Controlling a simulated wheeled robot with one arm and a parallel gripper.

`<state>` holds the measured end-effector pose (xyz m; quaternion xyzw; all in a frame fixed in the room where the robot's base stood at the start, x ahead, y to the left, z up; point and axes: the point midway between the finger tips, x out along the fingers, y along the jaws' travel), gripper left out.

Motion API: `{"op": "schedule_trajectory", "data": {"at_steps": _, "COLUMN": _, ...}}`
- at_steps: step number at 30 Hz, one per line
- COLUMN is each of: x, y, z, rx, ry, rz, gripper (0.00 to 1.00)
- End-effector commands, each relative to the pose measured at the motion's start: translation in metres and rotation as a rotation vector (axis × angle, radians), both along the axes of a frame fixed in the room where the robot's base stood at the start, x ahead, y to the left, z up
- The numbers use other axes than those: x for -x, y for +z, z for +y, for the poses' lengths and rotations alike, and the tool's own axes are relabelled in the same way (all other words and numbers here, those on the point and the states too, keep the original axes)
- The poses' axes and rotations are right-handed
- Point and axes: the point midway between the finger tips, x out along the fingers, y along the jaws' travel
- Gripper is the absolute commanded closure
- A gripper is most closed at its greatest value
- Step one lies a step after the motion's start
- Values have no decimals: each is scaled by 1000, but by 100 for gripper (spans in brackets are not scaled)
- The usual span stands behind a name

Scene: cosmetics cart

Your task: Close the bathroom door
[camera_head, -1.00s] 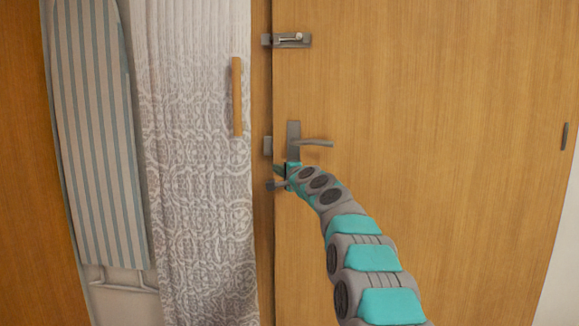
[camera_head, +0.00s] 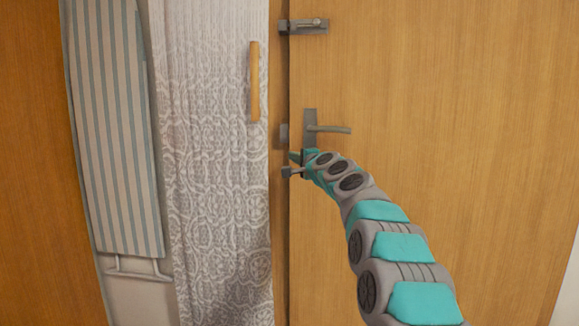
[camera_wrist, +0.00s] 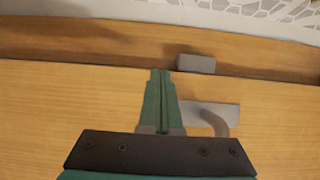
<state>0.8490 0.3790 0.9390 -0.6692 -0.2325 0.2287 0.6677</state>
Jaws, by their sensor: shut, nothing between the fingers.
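The wooden bathroom door (camera_head: 440,100) fills the right of the head view, with its left edge close beside the door frame (camera_head: 280,230). A grey lever handle (camera_head: 328,129) sits on a plate near that edge. My gripper (camera_head: 298,157) is at the door's left edge, just below the handle. In the wrist view my gripper (camera_wrist: 161,75) is shut with nothing between its fingers, its tips by the door edge. The handle (camera_wrist: 218,118) is right of the fingers there. Whether the fingertips touch the door cannot be told.
A sliding bolt (camera_head: 303,26) is above the handle. Left of the frame are a patterned white curtain (camera_head: 215,180), a wooden pull bar (camera_head: 255,82) and a striped ironing board (camera_head: 118,130). A grey strike piece (camera_wrist: 196,63) is on the frame.

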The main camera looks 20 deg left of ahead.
Motion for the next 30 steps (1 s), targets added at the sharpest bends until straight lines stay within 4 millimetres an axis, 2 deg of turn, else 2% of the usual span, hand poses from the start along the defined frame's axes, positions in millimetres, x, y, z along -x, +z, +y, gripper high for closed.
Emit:
{"op": "schedule_trajectory", "data": {"at_steps": 6, "x": 30, "y": -2, "z": 1, "rx": 3, "ry": 10, "rz": 3, "gripper": 100}}
{"op": "schedule_trajectory", "data": {"at_steps": 21, "x": 86, "y": -6, "z": -4, "rx": 9, "ry": 17, "rz": 6, "gripper": 100}}
{"op": "schedule_trajectory", "data": {"at_steps": 30, "x": 105, "y": -5, "z": -6, "rx": 12, "ry": 19, "rz": 5, "gripper": 100}}
